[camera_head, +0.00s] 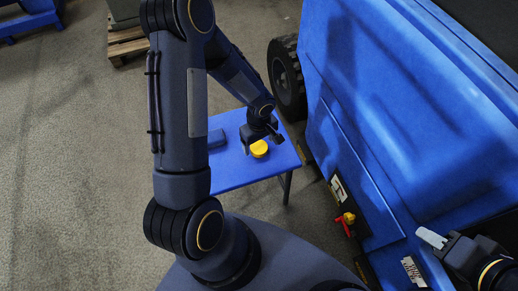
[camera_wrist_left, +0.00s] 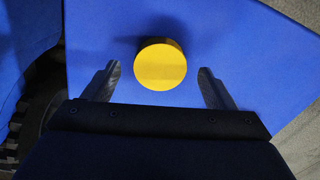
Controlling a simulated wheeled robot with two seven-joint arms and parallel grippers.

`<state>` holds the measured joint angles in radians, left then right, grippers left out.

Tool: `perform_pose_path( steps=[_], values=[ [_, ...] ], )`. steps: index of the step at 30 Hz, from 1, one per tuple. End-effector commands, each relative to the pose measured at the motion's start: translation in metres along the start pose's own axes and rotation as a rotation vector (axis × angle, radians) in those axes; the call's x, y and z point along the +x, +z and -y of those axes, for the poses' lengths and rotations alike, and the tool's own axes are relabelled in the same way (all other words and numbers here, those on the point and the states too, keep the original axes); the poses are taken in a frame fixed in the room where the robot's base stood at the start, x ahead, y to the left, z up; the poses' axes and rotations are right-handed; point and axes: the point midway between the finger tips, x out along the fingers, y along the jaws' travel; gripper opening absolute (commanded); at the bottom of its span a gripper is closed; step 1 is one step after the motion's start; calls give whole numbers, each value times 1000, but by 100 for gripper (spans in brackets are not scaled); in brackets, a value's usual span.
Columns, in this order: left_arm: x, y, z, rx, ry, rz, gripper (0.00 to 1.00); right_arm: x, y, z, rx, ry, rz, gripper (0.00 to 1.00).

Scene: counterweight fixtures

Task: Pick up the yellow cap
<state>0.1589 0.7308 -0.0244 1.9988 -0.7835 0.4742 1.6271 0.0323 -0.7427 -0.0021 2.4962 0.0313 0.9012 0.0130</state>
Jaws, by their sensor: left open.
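The yellow cap (camera_head: 259,149) is a round disc on the blue table (camera_head: 232,176), near its right edge. In the left wrist view the cap (camera_wrist_left: 160,66) appears between the two fingertips, with a clear gap on each side. My left gripper (camera_head: 261,143) is open and empty, pointing down over the cap. Its fingers (camera_wrist_left: 159,71) also show in the left wrist view, spread wide. I cannot tell how high they are above the table. My right gripper (camera_head: 432,238) is at the lower right, with a pale grey piece at its tip; its jaw state is unclear.
A dark blue block (camera_head: 216,139) lies on the table left of the cap. A large blue machine body (camera_head: 400,110) stands close on the right, with a black tyre (camera_head: 287,78). A red and yellow valve (camera_head: 347,221) sits on it. Grey floor (camera_head: 80,160) is open at left.

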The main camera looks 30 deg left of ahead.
Motion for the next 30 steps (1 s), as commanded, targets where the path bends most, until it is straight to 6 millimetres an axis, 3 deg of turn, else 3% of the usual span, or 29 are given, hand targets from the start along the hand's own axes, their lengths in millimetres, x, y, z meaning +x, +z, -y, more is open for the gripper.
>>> perform_pose_path(
  steps=[4,12,22,30],
  values=[
    [17,0,0,0,-1,0,79,5,2,-2,0,0,0,36],
    [18,0,0,-1,1,-1,77,5,2,-2,0,0,0,36],
    [18,0,0,0,1,0,34,5,2,-2,0,0,0,36],
    [17,0,0,0,1,-1,32,4,2,-2,0,0,0,36]
  ],
)
